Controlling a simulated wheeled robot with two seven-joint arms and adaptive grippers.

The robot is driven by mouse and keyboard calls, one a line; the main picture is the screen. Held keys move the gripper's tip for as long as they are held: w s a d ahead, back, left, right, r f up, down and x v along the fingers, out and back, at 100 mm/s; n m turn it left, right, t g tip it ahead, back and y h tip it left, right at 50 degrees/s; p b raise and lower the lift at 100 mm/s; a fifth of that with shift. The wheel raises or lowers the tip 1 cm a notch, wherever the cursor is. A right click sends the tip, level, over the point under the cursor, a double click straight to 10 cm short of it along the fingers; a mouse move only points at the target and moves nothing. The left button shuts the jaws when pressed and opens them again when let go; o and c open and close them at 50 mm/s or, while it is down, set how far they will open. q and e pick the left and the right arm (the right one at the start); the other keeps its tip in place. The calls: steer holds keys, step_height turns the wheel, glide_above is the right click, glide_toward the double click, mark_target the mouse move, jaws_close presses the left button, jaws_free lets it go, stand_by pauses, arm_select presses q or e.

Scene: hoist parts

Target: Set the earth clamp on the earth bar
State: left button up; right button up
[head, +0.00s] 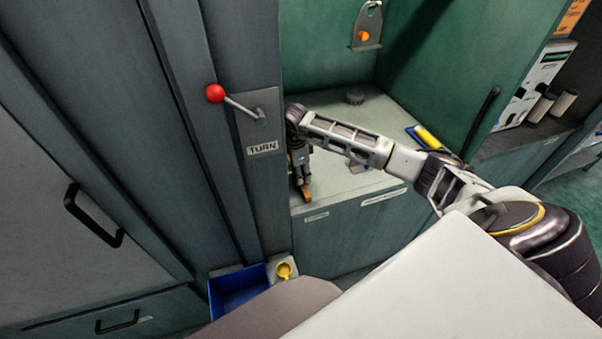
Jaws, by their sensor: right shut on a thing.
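My right gripper (300,158) points down over the near left corner of the counter in the recess. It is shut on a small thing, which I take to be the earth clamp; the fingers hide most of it. A copper-brown piece (305,194) shows just below the fingers at the counter's front edge. It may be the earth bar or part of the clamp; I cannot tell which, nor whether they touch. My left gripper is not in view.
A red-knobbed lever (215,93) sticks out of the cabinet left of my right gripper. A blue bin (239,293) and a yellow cup (284,271) are below. A dark round knob (355,97) and a yellow cylinder (428,137) are on the counter (385,112). A hanging bracket (367,28) is behind.

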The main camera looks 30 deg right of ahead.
steer(key=shift+f+b, duration=0.35)
steer(key=shift+b, duration=0.1)
stand_by(0.9)
steer(key=o, duration=1.2)
steer(key=shift+w+a+r, duration=0.1)
steer(key=shift+a+r, duration=0.15)
steer(key=shift+r, duration=1.75)
steer(key=shift+w+a+r, duration=0.1)
steer(key=shift+a+r, duration=0.1)
steer(key=shift+r, duration=1.75)
steer(key=shift+a+r, duration=0.25)
steer(key=shift+r, duration=1.75)
